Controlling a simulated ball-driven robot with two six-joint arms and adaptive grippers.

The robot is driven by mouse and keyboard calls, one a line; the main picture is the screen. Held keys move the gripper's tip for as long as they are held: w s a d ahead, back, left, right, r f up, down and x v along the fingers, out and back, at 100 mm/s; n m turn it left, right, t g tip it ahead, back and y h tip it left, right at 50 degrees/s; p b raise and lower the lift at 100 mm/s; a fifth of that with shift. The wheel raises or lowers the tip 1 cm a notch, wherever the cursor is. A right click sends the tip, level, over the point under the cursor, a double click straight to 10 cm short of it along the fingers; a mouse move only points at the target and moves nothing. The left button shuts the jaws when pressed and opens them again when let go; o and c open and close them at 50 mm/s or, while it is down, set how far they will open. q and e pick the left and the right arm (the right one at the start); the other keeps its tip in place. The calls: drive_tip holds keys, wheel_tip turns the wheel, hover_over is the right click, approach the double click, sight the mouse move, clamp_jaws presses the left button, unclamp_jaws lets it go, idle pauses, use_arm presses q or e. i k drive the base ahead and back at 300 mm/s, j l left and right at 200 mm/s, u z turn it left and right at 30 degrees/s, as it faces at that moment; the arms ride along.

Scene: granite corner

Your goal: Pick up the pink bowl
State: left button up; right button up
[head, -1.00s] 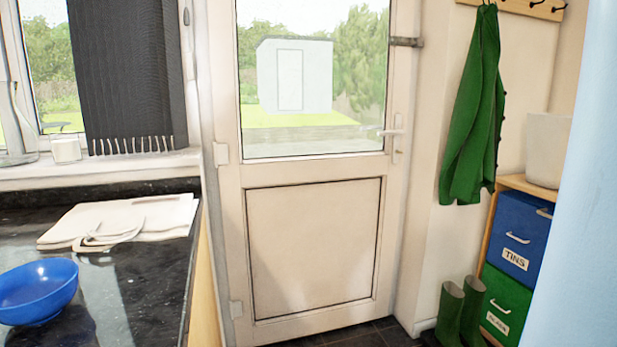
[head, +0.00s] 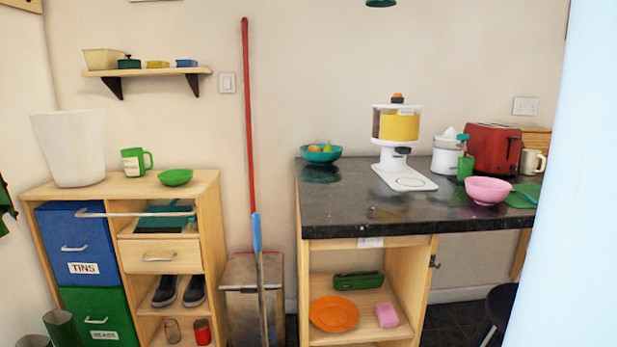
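The pink bowl (head: 488,191) stands upright on the dark granite counter (head: 345,218) at the right of the head view, near the counter's front edge. A green board (head: 522,196) lies just to its right, and a green cup-like thing (head: 465,167) stands behind its left side. The bowl looks empty, though its inside shows only in part. Neither of my grippers is in view.
A white dispenser (head: 402,182) stands left of the bowl, and a red toaster (head: 494,150) behind it. A teal fruit bowl (head: 321,153) sits at the counter's back left. A broom (head: 247,130) leans by the wall. A black stool (head: 503,305) stands below. A pale blue surface fills the right edge.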

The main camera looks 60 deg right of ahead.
sight(485, 191)
drive_tip(key=l+z, duration=0.1)
drive_tip(key=z, duration=2.8)
drive_tip(key=u, duration=5)
drive_tip(key=z, duration=5)
